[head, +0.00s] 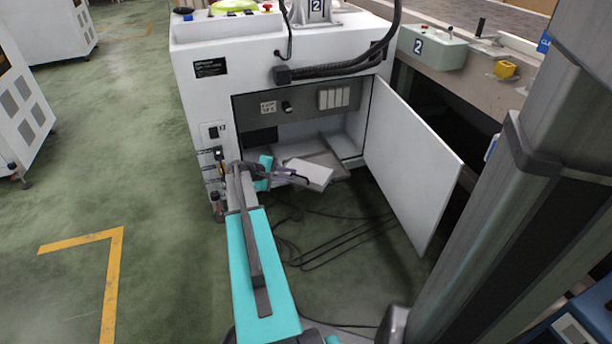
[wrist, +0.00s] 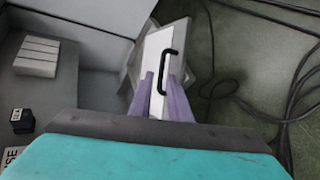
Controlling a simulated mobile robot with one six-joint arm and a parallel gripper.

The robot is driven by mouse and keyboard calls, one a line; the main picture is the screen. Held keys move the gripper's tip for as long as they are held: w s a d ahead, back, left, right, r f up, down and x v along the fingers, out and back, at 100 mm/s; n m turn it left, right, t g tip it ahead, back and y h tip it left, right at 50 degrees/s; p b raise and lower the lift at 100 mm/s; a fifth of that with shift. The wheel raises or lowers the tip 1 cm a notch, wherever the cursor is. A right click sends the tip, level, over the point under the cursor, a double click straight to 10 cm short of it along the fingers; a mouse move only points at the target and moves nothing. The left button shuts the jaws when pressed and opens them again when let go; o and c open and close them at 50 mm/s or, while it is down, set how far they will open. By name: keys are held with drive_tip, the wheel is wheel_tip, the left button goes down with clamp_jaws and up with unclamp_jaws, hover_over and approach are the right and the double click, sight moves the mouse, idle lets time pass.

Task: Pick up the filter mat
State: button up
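A white flat slab with a black handle, which I take to be the filter mat (head: 308,172), lies tilted low at the opening of the white machine's cabinet. In the wrist view the slab (wrist: 161,45) runs away from me, its black handle facing the camera. My gripper (head: 284,174) is right at the slab's left side. In the wrist view its two purple fingers (wrist: 162,78) stand apart, with part of the slab and the lower end of the handle showing between them. The gripper looks open; whether a finger touches the slab I cannot tell.
The cabinet (head: 285,78) has its white door (head: 410,165) swung open on the right. Loose black cables (head: 335,240) lie on the green floor before it. A conveyor side (head: 470,90) stands at the back right.

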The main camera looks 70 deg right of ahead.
sight(296, 183)
drive_tip(key=shift+b+x, duration=0.9)
drive_tip(key=shift+x, duration=1.05)
drive_tip(key=shift+a, duration=0.1)
clamp_jaws()
